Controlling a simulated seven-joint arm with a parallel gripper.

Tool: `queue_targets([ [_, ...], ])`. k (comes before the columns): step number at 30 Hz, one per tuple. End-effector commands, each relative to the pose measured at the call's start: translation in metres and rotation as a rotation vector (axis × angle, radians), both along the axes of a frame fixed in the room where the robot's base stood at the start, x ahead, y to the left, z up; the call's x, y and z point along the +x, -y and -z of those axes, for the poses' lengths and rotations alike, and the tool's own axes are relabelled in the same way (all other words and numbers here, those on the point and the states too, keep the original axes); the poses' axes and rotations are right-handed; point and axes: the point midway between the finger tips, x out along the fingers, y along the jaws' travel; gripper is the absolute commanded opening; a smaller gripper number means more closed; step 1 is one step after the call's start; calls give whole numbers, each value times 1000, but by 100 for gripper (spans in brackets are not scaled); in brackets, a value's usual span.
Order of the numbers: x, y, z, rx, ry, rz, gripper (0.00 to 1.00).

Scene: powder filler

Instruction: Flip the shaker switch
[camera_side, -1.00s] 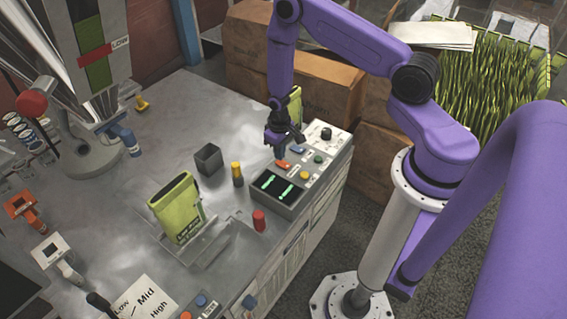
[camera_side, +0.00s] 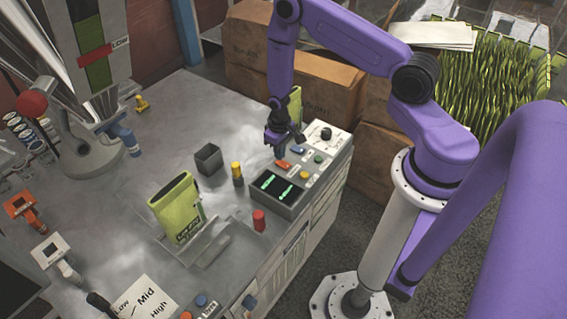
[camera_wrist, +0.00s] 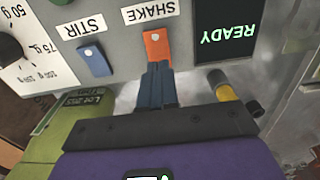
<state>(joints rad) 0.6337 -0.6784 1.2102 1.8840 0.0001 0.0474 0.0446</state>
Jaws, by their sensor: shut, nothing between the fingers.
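The shaker switch (camera_wrist: 158,45) is an orange rocker under the label "SHAKE" in the wrist view. It also shows on the control panel in the side view (camera_side: 283,164). My gripper (camera_wrist: 157,68) is shut and empty. Its fingertips are right at the orange switch and overlap its lower edge in the wrist view; I cannot tell whether they touch. In the side view my gripper (camera_side: 279,155) points down at the panel, close to the orange switch. A blue switch (camera_wrist: 94,62) labelled "STIR" sits beside it.
A display (camera_wrist: 228,30) reads "READY" in green. A dial (camera_wrist: 12,48) is at the wrist view's left edge. A yellow-topped post (camera_side: 237,174), a dark square cup (camera_side: 209,159) and a green bag (camera_side: 177,207) stand on the metal table near the panel.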

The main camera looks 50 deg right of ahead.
Motion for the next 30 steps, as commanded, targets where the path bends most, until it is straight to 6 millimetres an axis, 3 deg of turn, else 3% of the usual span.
queue_targets([
  [30,0,0,8,0,0,0,0],
])
